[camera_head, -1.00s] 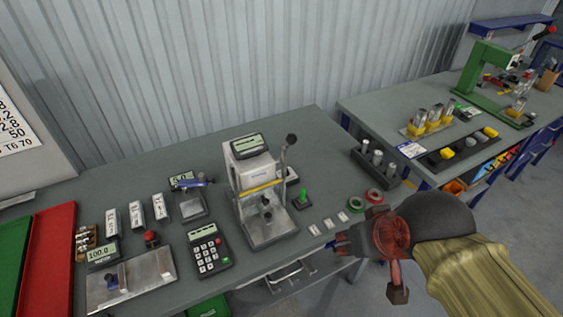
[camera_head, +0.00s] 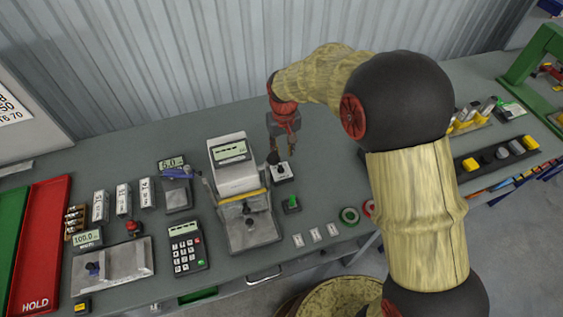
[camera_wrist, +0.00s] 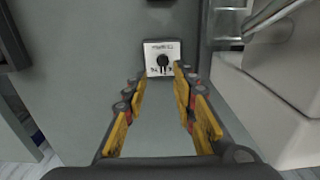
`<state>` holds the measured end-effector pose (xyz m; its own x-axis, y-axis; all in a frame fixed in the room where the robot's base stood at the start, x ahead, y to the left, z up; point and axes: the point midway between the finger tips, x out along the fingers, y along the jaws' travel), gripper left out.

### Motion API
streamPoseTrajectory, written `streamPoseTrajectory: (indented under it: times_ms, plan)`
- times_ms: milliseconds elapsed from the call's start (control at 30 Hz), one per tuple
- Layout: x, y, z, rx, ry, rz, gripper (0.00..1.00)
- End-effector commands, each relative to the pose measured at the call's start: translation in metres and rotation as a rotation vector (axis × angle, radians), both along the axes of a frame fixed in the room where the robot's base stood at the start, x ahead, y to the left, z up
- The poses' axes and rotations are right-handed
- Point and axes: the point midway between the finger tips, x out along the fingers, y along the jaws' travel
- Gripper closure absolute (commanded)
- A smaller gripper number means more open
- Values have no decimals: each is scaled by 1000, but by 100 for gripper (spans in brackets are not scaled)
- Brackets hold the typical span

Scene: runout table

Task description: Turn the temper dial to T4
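The temper dial is a black knob on a small white plate (camera_head: 281,172). It stands on the grey bench just right of the white press. In the wrist view the dial (camera_wrist: 162,61) is ahead of my gripper, near the top centre. Its markings are too small to read, and I cannot tell its setting. My gripper (camera_head: 283,151) hangs fingers-down just behind and above the dial. In the wrist view the yellow-padded fingers of my gripper (camera_wrist: 160,78) are spread apart with nothing between them. The dial lies beyond the tips.
The white press with a lever (camera_head: 240,195) stands close left of the dial. A calculator (camera_head: 186,247) and a red tray (camera_head: 42,240) lie further left.

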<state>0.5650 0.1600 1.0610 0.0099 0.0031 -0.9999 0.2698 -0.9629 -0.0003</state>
Motion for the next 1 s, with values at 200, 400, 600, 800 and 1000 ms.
streamPoseTrajectory:
  times_ms: [200, 400, 600, 800, 1000]
  plan:
    - [2, 6, -22, -4, 14, 8, 73]
    - [2, 5, -52, -4, 14, 7, 73]
    - [2, 5, -77, -4, 12, 7, 73]
    - [3, 5, -88, -3, 11, 7, 73]
    - [3, 5, -88, -3, 11, 7, 73]
